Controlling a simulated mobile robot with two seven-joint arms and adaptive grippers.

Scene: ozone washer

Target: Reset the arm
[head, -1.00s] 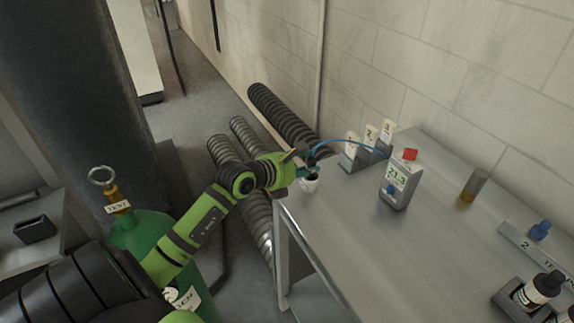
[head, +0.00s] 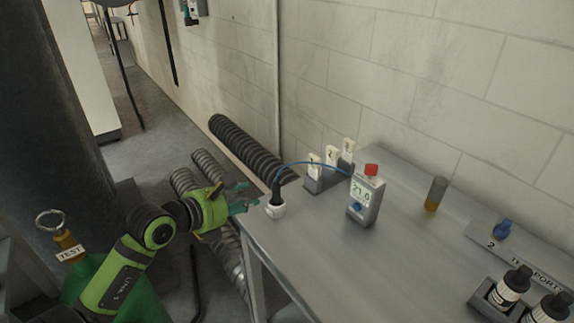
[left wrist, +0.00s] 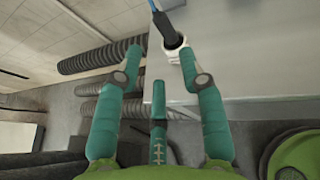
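My left gripper (head: 243,200) is at the table's left end, beside a small white cup (head: 275,208) that holds a black probe (head: 276,190). In the left wrist view the teal fingers of my left gripper (left wrist: 162,80) are spread apart with nothing between them. The white cup (left wrist: 174,52) and the black probe (left wrist: 165,28) show just beyond the fingertips there. The cup stands upright on the grey table (head: 330,255). A blue cable runs from the probe to a grey meter (head: 364,200) reading about 21.0. My right gripper is not in view.
Labelled white packets stand in a holder (head: 320,183) by the wall. An amber vial (head: 435,193), a labelled port panel (head: 520,255) and dark bottles (head: 512,287) are on the right. Ribbed hoses (head: 248,150) lie left of the table. A tagged green cylinder (head: 140,300) stands at lower left.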

